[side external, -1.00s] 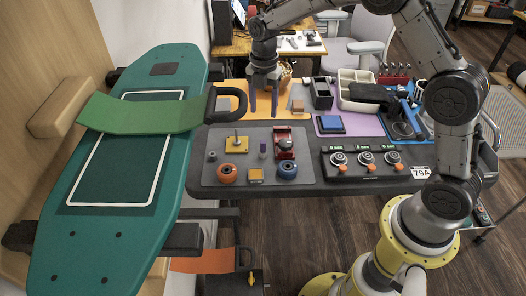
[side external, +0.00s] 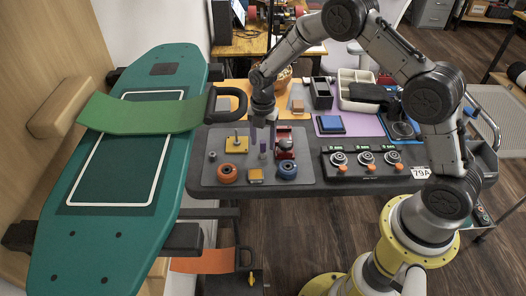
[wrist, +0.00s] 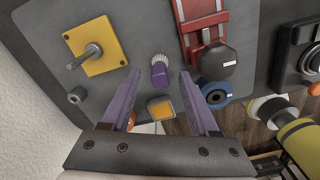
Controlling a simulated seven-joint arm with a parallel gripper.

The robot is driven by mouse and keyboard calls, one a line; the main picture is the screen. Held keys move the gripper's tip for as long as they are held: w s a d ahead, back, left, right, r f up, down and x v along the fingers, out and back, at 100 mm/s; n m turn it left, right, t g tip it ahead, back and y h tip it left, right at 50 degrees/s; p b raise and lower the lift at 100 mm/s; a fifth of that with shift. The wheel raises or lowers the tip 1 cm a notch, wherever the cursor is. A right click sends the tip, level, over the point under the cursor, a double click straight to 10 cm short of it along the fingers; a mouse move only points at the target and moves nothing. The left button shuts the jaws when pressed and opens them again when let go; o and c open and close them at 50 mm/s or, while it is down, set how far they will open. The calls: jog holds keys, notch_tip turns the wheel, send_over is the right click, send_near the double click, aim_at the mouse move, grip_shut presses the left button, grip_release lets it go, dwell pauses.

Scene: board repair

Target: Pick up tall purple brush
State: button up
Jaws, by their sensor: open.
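The tall purple brush (wrist: 159,76) stands on the grey mat (wrist: 215,18), with its pale bristle end showing in the wrist view. In the side view the brush (side external: 263,154) is small and partly crowded by my fingers. My gripper (side external: 263,142) hangs over the mat with its fingers pointing down. In the wrist view my gripper (wrist: 156,78) has its two purple fingers spread apart, with the brush lying between their tips in the picture. Nothing is held. I cannot tell the exact height of the tips beside the brush.
Close by are a yellow plate with a bolt (wrist: 92,54), a red vise-like fixture (wrist: 205,25), a blue wheel (side external: 287,170), an orange wheel (side external: 227,173) and a small yellow block (wrist: 160,108). A dial panel (side external: 366,160) stands to the right.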

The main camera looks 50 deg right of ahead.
jog(key=shift+f, duration=0.65)
grip_shut()
jog(key=shift+r, duration=0.15)
jog(key=shift+r, duration=0.55)
jog(key=s+r, duration=1.1)
jog(key=s, duration=0.3)
jog(key=shift+r, duration=0.35)
